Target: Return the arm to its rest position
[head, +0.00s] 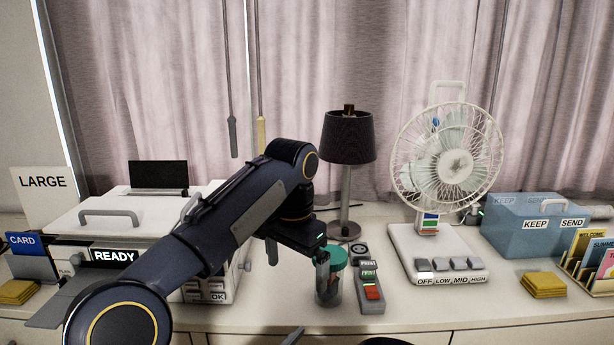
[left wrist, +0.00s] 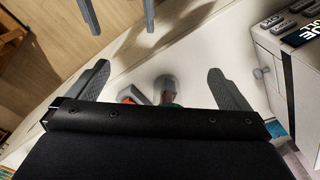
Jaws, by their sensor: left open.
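My left arm comes in from the lower left of the head view and bends down over the counter. My left gripper (head: 322,262) is at the jar with the green lid (head: 334,258), partly in front of it. In the left wrist view, the two fingers of my left gripper (left wrist: 162,88) are wide apart with nothing clamped between them. The jar (left wrist: 166,90) shows beyond the gripper's dark body, partly hidden. A grey piece and a dark piece at the bottom edge of the head view may belong to my right arm; its jaws cannot be made out.
A switch box (head: 370,288) stands just right of the jar. Behind are a lamp (head: 348,140) and a fan (head: 450,165). A white machine (head: 140,208) is behind my arm at left. A blue KEEP/SEND box (head: 530,222) is at right.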

